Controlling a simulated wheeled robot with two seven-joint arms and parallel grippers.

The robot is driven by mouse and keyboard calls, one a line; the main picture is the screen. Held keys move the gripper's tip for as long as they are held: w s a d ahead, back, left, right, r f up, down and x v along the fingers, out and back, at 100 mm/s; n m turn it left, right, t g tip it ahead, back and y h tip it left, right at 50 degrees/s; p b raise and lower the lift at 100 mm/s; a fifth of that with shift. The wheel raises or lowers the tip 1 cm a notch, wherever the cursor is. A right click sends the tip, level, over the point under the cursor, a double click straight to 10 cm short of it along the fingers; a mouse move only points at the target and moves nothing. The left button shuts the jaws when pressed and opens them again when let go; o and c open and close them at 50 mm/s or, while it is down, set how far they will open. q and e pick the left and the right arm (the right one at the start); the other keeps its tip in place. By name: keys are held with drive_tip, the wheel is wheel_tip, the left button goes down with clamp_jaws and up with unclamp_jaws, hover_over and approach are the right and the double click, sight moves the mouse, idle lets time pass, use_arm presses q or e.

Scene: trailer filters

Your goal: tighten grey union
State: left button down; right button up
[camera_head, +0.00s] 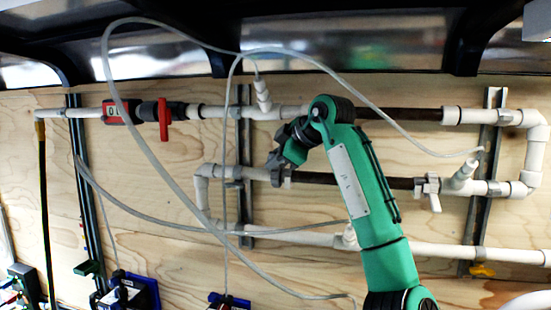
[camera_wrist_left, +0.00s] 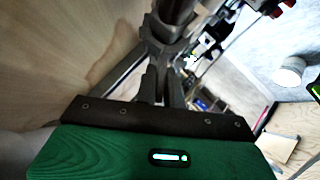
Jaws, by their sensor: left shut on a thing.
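A grey union (camera_head: 281,180) sits on the middle pipe row, at the left end of a dark brown pipe section (camera_head: 318,179). My left gripper (camera_head: 276,164) reaches it from above, its green arm coming up from the bottom of the head view. In the left wrist view the two grey fingers (camera_wrist_left: 163,60) are closed around the union (camera_wrist_left: 172,27), with the pipe running on beyond it. The fingers hide part of the union, so how tight it is cannot be seen. My right gripper is in neither view.
White pipes run along a plywood wall (camera_head: 150,205) on dark vertical rails. A red-handled valve (camera_head: 164,118) and a red meter (camera_head: 116,111) sit at upper left. A white valve handle (camera_head: 433,193) is right of my arm. Clear hoses (camera_head: 160,165) loop across the front.

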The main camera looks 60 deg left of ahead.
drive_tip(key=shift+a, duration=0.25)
use_arm(q)
drive_tip(key=c, duration=1.5)
unclamp_jaws()
